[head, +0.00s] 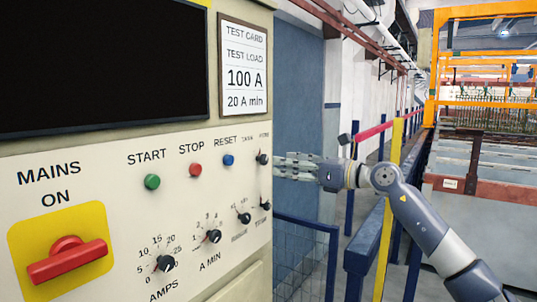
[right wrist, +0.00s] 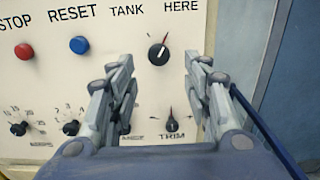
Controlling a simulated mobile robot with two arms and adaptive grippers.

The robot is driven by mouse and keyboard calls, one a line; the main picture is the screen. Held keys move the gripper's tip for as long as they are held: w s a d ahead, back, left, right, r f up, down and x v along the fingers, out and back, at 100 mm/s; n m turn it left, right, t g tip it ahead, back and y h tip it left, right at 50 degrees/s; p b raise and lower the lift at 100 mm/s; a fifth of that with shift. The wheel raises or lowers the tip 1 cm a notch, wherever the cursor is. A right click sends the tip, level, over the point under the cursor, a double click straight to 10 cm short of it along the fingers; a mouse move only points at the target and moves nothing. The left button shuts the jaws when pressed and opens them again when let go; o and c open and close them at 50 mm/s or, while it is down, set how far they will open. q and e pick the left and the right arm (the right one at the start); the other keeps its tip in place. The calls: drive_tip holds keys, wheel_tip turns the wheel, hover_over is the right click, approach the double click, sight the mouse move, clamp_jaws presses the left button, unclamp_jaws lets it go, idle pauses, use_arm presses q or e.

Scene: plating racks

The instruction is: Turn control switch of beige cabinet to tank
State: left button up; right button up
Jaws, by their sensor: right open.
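The beige cabinet (head: 110,205) fills the left of the head view. Its control switch is a black knob (right wrist: 158,54) below the labels TANK and HERE in the right wrist view. The knob's red pointer leans up and right, toward HERE. The switch also shows near the panel's right edge in the head view (head: 262,158). My right gripper (head: 285,166) is open in front of the panel. My left gripper is out of view.
A blue RESET button (right wrist: 79,45) and red STOP button (right wrist: 24,51) sit left of the switch. A TRIM knob (right wrist: 172,125) is below it. A red MAINS switch (head: 67,260) is at lower left. Blue railings (head: 310,250) stand right of the cabinet.

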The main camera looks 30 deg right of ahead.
sight(266, 161)
drive_tip(key=p+x, duration=0.2)
drive_tip(key=x, duration=0.3)
drive_tip(key=shift+w+a+r+p, duration=0.15)
drive_tip(key=shift+w+r+p, duration=0.05)
drive_tip(key=shift+p, duration=0.2)
drive_tip(key=shift+w+a+f, duration=0.2)
drive_tip(key=shift+w+a, duration=0.05)
drive_tip(key=shift+w, duration=0.4)
drive_tip(key=c, duration=1.1)
